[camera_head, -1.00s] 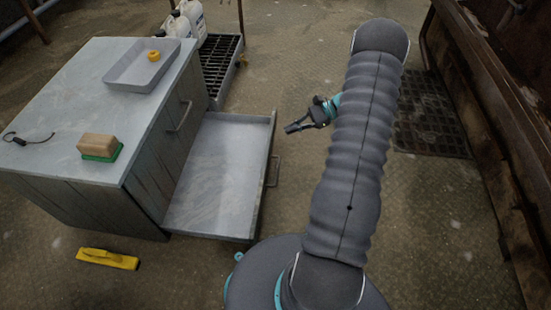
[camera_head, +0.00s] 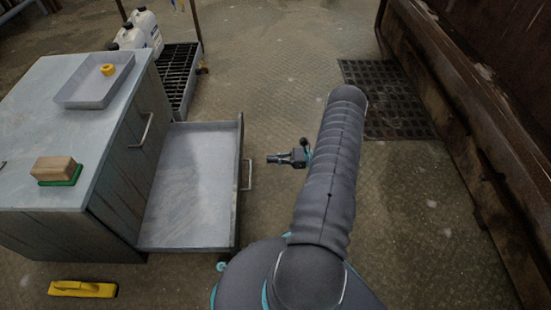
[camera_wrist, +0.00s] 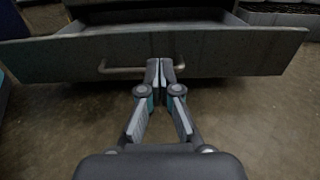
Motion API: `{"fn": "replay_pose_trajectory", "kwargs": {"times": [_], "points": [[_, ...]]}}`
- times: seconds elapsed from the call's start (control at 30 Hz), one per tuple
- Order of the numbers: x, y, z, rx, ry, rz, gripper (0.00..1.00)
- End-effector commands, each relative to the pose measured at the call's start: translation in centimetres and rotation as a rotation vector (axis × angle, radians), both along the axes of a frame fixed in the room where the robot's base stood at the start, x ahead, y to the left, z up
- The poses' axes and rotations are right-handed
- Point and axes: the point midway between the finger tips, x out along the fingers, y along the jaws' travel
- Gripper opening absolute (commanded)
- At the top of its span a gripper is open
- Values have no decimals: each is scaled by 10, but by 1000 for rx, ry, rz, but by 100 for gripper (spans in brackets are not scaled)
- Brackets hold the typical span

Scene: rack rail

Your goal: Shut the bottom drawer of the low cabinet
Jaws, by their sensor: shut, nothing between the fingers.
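The low cabinet (camera_head: 62,120) stands at the left in the head view. Its bottom drawer (camera_head: 192,190) is pulled far out to the right and looks empty. The drawer's bar handle (camera_head: 248,174) is on its right-hand front face. The drawer front (camera_wrist: 220,52) spans the wrist view, with the handle (camera_wrist: 120,69) left of centre. My gripper (camera_head: 270,159) is shut and empty, pointing left at the drawer front, a little right of the handle in the head view. In the wrist view the shut fingertips (camera_wrist: 159,62) overlap the handle's right end; I cannot tell whether they touch.
A grey tray (camera_head: 95,88) with a yellow ring and a brown block (camera_head: 54,168) on a green base are on the cabinet top. A yellow object (camera_head: 82,289) lies on the floor. A black rack (camera_head: 176,75) stands behind. Rusty structure (camera_head: 470,130) lines the right.

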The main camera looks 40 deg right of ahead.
Motion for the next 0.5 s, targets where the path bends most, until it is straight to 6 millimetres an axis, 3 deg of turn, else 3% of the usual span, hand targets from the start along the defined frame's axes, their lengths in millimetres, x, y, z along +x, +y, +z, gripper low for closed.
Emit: {"fn": "replay_pose_trajectory", "kwargs": {"times": [0.3,0.5], "points": [[34,51,0,-1,0,4,0],[49,73,0,-2,0,2,0]]}}
